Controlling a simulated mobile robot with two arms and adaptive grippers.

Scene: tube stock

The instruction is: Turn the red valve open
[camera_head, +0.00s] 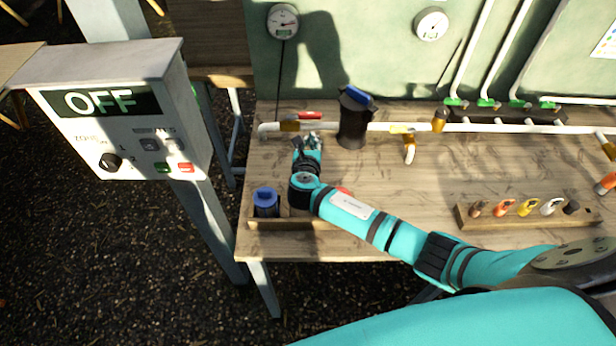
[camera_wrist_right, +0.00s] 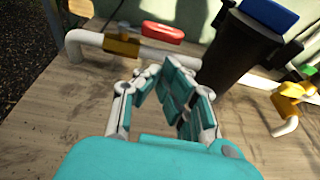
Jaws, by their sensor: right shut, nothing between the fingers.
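The red valve handle (camera_head: 310,115) sits on a brass body on the white pipe at the back left of the bench. In the right wrist view the red handle (camera_wrist_right: 162,32) lies along the pipe, right of the brass body (camera_wrist_right: 122,46). My right gripper (camera_head: 308,142) is just in front of the pipe, below the handle. In the right wrist view its fingers (camera_wrist_right: 160,72) are drawn together with nothing between them, apart from the handle. My left gripper is not in view.
A black filter housing (camera_head: 352,122) with a blue top stands close right of the valve. A blue-capped bottle (camera_head: 266,202) stands in a wooden tray (camera_head: 280,224). A control box (camera_head: 110,120) reading OFF stands left.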

